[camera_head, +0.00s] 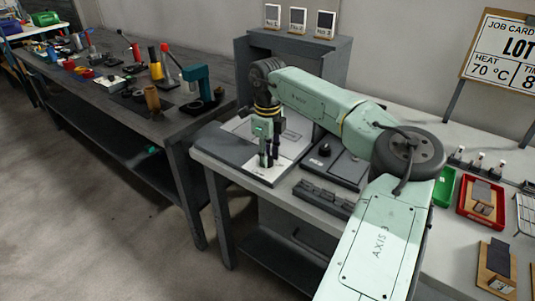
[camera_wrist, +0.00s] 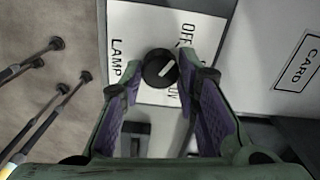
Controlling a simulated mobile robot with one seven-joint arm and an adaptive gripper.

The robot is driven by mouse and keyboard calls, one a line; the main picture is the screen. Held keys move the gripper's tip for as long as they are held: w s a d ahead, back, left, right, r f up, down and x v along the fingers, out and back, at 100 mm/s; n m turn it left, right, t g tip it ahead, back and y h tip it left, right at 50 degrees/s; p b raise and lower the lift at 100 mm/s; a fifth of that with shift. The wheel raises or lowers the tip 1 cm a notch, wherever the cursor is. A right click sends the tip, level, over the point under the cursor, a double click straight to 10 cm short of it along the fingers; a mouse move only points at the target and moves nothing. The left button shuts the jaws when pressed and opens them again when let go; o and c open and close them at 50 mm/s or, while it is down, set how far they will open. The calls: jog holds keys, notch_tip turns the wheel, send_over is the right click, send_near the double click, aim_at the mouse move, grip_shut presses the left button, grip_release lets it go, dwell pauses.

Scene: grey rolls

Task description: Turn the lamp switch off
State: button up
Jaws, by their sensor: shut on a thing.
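The lamp switch is a round black knob (camera_wrist: 158,69) with a white pointer mark. In the head view my gripper (camera_head: 268,160) points straight down at the pale plate (camera_head: 255,168) near the bench's front left corner; the knob is hidden there.
A dark panel with a round black knob (camera_head: 324,149) lies just right of my gripper. A grey block row (camera_head: 324,197) is in front. A grey cabinet (camera_head: 300,55) stands behind. A red tray (camera_head: 482,202) is to the right. A cluttered dark bench (camera_head: 150,100) stands left.

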jog(key=shift+w+r, duration=0.1)
dwell(0.4)
jog(key=o, duration=1.2)
notch_tip(320, 180, up, 12)
jog(key=shift+f, duration=0.1)
